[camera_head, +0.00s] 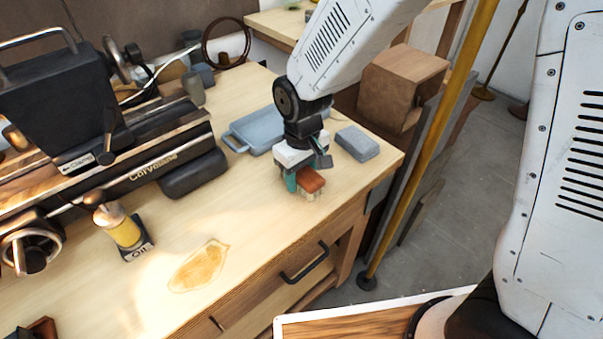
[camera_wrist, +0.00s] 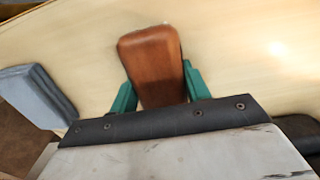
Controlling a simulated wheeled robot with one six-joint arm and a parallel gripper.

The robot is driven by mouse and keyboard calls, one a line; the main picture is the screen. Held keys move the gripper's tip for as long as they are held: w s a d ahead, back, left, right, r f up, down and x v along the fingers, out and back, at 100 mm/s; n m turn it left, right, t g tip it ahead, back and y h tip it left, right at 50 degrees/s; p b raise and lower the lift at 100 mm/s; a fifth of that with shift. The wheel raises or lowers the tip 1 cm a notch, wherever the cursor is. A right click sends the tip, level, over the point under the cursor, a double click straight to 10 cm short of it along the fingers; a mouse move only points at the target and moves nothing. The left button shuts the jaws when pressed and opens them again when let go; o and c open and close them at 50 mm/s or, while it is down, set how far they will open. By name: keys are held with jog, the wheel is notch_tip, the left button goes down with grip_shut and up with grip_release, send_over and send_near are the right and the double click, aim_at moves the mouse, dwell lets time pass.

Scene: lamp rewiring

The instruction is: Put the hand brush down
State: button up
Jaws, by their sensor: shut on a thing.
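The hand brush (camera_head: 308,182) has a reddish-brown wooden back and pale bristles pointing down. It is at the right end of the workbench (camera_head: 240,208), near the front edge. My gripper (camera_head: 297,182) has its teal fingers shut on the brush, one on each side. In the wrist view the brush's brown back (camera_wrist: 152,62) shows between the two teal fingers (camera_wrist: 157,92). The bristles are at or very close to the bench top; I cannot tell whether they touch. The bristles are hidden in the wrist view.
A grey-blue block (camera_head: 357,143) lies right of my gripper, and a blue tray (camera_head: 246,136) is behind it. A lathe (camera_head: 130,160) fills the bench's left back. A yellow oil can (camera_head: 122,230) stands near an oily stain (camera_head: 200,267). A yellow pole (camera_head: 432,140) rises beyond the right edge.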

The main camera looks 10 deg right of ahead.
aim_at(304, 170)
jog(key=shift+f, duration=0.2)
jog(key=shift+s+f, duration=0.1)
jog(key=shift+f, duration=0.05)
jog(key=o, duration=1)
jog(key=shift+s+d, duration=0.1)
jog(key=shift+c, duration=0.2)
jog(key=shift+o, duration=0.4)
notch_tip(304, 170, up, 13)
jog(key=shift+w+f, duration=0.2)
jog(key=s+d+r+m, duration=0.3)
jog(key=s+d+r, duration=0.35)
jog(key=d, duration=0.45)
jog(key=s+d+r+m+t, duration=0.1)
jog(key=s+d+r+m, duration=0.1)
jog(key=s+d, duration=0.7)
jog(key=shift+s+d+r+m, duration=0.2)
jog(key=shift+s+m, duration=0.7)
jog(key=shift+s, duration=1.1)
